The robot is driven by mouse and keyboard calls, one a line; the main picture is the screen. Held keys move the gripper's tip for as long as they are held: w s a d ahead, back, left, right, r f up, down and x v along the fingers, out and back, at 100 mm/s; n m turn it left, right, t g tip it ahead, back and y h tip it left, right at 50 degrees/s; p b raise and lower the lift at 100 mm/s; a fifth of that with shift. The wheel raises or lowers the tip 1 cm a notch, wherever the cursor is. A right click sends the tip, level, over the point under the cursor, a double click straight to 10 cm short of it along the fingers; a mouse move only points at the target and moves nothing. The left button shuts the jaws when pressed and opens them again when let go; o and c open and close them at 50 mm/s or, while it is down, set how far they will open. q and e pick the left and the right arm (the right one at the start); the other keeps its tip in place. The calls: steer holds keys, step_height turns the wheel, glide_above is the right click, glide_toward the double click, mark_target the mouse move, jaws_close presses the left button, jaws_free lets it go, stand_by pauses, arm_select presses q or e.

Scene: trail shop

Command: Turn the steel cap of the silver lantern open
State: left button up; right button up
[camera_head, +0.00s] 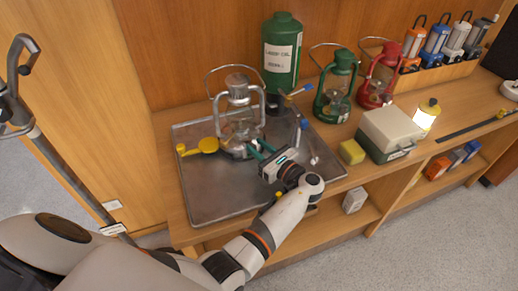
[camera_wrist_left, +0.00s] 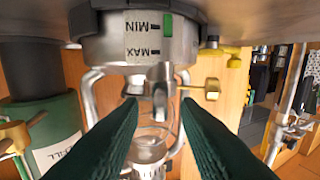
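The silver lantern (camera_head: 238,118), with a clear globe and a wire handle, stands on a metal tray (camera_head: 215,207). In the left wrist view its tank (camera_wrist_left: 140,45) carries MIN and MAX marks. A small steel cap (camera_wrist_left: 160,98) sticks out from the tank, with a brass knob (camera_wrist_left: 212,89) to its right. My left gripper (camera_head: 259,150) reaches the lantern's front right side. In the wrist view its two dark green fingers (camera_wrist_left: 158,118) are apart, one on each side below the cap. Nothing is seen held; I cannot tell whether they touch the cap. My right gripper is not in view.
Behind are a large green lamp-oil jug (camera_head: 282,70) and blue-ended tools (camera_head: 303,124). Green (camera_head: 336,90) and red (camera_head: 378,78) lanterns, a yellow sponge (camera_head: 352,152) and a case (camera_head: 389,128) stand right. The tray's front left is clear.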

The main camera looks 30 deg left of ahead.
arm_select(q)
step_height(320, 180, up, 10)
steer(key=shift+f+b, duration=0.2)
steer(key=shift+b, duration=0.15)
steer(key=shift+o, duration=0.2)
